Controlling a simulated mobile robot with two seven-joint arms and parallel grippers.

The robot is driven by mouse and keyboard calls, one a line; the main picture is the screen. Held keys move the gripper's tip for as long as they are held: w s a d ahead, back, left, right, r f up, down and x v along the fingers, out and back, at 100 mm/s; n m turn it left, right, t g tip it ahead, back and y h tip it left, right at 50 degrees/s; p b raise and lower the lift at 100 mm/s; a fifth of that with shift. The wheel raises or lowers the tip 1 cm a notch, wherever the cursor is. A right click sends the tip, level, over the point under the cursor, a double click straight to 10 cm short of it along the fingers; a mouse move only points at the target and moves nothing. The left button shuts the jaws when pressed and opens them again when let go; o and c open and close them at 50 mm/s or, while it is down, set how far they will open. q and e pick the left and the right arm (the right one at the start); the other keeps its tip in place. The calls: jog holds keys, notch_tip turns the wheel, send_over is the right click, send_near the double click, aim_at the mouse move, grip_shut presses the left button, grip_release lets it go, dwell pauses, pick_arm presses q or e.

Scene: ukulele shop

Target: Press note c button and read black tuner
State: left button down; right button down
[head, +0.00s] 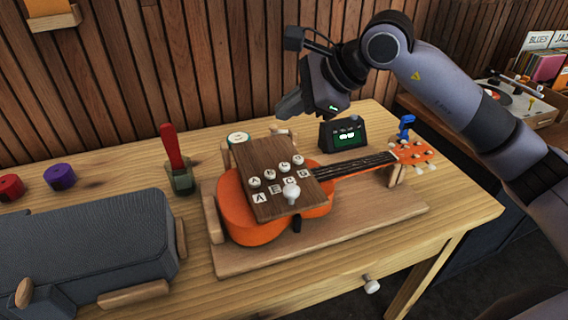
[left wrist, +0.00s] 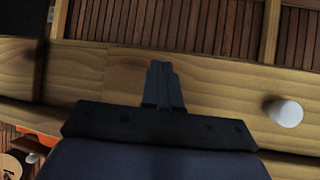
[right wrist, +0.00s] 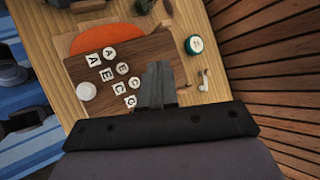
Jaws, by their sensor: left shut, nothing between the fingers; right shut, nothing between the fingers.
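A brown wooden board (head: 262,160) lies across the orange ukulele (head: 240,212). It carries round white buttons and square tiles lettered A, E, C and G. The C button (right wrist: 134,83) shows in the right wrist view beside the C tile (right wrist: 118,88). The black tuner (head: 343,133) stands behind the ukulele neck. Its green screen has white marks too small to read. My right gripper (head: 284,112) is shut and empty, above the board's far edge. In the right wrist view its fingers cover part of the board. My left gripper (left wrist: 163,72) shows only in its own wrist view, shut and empty.
A white knob (head: 291,191) stands up from the board near the tiles. A blue clip (head: 406,125) sits at the headstock. A cup with a red-handled tool (head: 173,150) and a round green-rimmed tin (head: 238,138) stand nearby. A grey case (head: 90,245) fills the table's left side.

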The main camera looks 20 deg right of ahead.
jog(key=b, duration=0.5)
send_over(289, 167)
notch_tip(289, 167, down, 8)
jog(key=shift+f, duration=0.15)
jog(key=shift+f+b, duration=0.3)
jog(key=shift+b, duration=0.1)
dwell(0.8)
dwell(0.6)
jog(key=shift+f+b, duration=0.4)
jog(key=shift+b, duration=0.1)
